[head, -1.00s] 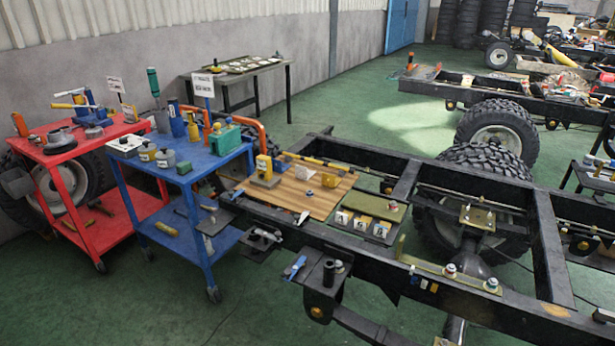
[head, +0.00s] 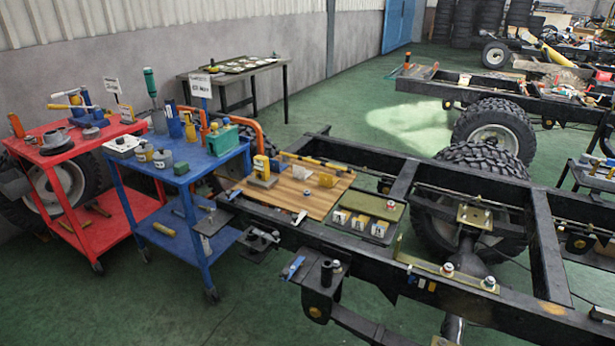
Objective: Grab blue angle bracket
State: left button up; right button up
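A small blue piece (head: 294,267) lies on the near side of the black chassis frame, left of a dark cylinder. It may be the blue angle bracket, but it is too small to tell its shape. Another small blue piece (head: 412,280) sits on the near rail beside yellow pieces, also too small to identify. Neither of my grippers is in view.
The black chassis frame (head: 480,305) fills the lower right, carrying a wooden board (head: 310,203). A blue cart (head: 200,158) and red cart (head: 75,148) with tools stand left. Big tires (head: 497,130) stand beyond. Green floor (head: 110,310) is clear at front left.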

aim_at(275, 168)
jog(key=i+j, duration=0.2)
jog(key=j, duration=0.15)
jog(key=i+j, duration=0.2)
jog(key=j, duration=0.2)
jog(key=i+j, duration=0.2)
jog(key=j, duration=0.15)
jog(key=i+j, duration=0.2)
jog(key=j, duration=0.2)
